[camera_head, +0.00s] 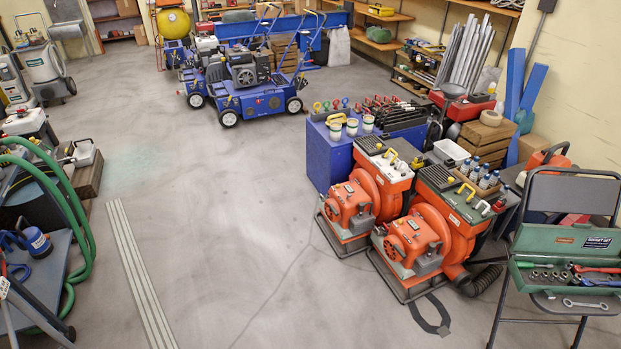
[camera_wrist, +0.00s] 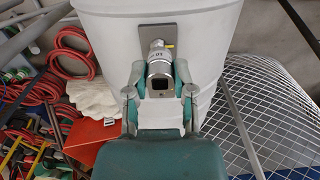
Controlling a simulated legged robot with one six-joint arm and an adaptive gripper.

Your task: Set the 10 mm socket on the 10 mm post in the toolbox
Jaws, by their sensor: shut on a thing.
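In the wrist view my gripper (camera_wrist: 160,80) is shut on a short chrome socket (camera_wrist: 158,56). The socket has a dark marking that looks like 10, and its square drive hole faces the camera. A dark metal plate (camera_wrist: 143,37) on a pale bucket lies right behind the socket; I cannot tell whether they touch. In the head view the green toolbox (camera_head: 567,246) sits open on a folding chair at the right edge. A row of small sockets (camera_head: 548,275) shows in it; the 10 mm post cannot be made out. My gripper is not in the head view.
The pale bucket (camera_wrist: 205,30) fills the wrist view's middle. Wire mesh (camera_wrist: 265,115) lies to its right, red coiled hoses (camera_wrist: 70,50) to its left. In the head view, orange machines (camera_head: 410,245) stand left of the folding chair (camera_head: 570,190). Open floor (camera_head: 230,220) fills the middle.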

